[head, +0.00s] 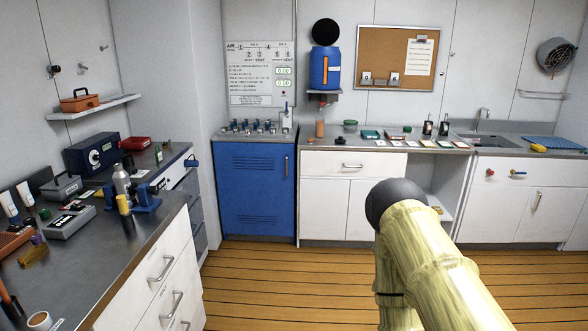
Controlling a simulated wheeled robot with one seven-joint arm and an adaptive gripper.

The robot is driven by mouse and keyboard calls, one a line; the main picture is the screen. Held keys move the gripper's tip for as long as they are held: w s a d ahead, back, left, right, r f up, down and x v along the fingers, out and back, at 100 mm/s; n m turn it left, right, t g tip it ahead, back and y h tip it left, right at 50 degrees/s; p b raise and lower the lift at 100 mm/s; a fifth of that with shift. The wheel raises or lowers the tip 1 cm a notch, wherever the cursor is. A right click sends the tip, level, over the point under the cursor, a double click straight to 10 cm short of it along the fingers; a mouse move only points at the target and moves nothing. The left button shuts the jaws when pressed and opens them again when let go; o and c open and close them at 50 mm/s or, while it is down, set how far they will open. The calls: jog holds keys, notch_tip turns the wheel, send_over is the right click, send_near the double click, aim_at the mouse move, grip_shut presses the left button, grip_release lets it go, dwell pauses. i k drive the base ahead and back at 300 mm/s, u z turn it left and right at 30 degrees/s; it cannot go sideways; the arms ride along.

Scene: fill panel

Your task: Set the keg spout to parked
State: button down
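The blue keg (318,55) stands on a small wall shelf at the back, above the counter. It has an upright orange strip on its front. A small reddish part, which looks like the spout (323,98), shows under the keg; it is too small to tell its position. A brown cup or cylinder (320,129) stands on the counter below it. My arm, in a pale yellow cover with a dark round joint, rises at the lower right, well short of the keg. My gripper cannot be made out in this view.
A long back counter (455,149) holds bottles, small trays and a sink (487,141). A blue cabinet (253,190) stands left of it, under a white AIR panel (261,73). The left bench (88,262) is cluttered. The wooden floor (290,285) between is clear.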

aim_at(322, 103)
jog(key=z, duration=0.55)
jog(key=i, duration=3.25)
jog(key=u, duration=0.95)
jog(key=i, duration=0.45)
jog(key=u, duration=0.35)
